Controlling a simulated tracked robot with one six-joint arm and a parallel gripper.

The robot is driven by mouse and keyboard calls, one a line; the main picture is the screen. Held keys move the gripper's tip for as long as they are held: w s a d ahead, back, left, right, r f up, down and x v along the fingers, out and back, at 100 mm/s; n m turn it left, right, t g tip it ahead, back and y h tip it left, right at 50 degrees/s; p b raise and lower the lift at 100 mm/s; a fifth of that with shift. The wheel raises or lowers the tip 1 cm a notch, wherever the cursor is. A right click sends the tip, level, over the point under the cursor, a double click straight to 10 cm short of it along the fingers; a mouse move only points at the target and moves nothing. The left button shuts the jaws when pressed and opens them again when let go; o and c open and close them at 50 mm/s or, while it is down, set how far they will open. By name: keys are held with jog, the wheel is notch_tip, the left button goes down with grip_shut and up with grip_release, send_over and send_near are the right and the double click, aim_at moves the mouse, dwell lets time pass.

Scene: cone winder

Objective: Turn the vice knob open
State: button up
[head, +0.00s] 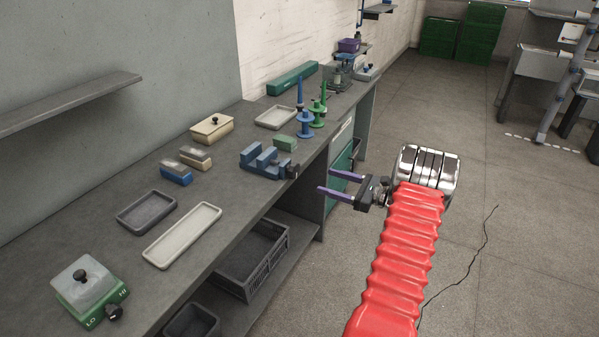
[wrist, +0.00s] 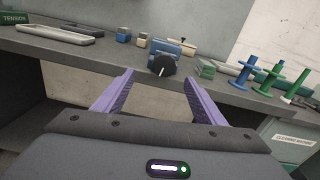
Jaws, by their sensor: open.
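The blue vice (head: 262,160) sits near the front edge of the grey workbench, with its dark knob (head: 292,171) on the side facing the aisle. In the wrist view the black knob (wrist: 162,66) with a white pointer line faces me, and the blue vice body (wrist: 176,48) shows behind it. My gripper (head: 332,183) has purple fingers and is open and empty, out over the floor in front of the bench. In the wrist view the knob appears between the spread fingers of my gripper (wrist: 158,82), beyond their tips and apart from them.
A green block (head: 285,143) and blue and green spindles (head: 306,121) stand beside the vice. The workbench (head: 215,180) also carries trays (head: 182,235), small boxes (head: 195,157) and a green LO/HI box (head: 91,291). A dark crate (head: 252,262) is below.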

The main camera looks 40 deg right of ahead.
aim_at(297, 170)
jog(key=shift+s+d+f+m+h, duration=0.3)
jog(key=shift+s+d, duration=0.05)
jog(key=shift+d, duration=0.2)
jog(key=shift+w, duration=0.1)
jog(key=x, duration=1.3)
jog(key=shift+w+a+r, duration=0.15)
jog(key=shift+w+r, duration=0.1)
jog(key=shift+w, duration=0.05)
jog(key=c, duration=1.1)
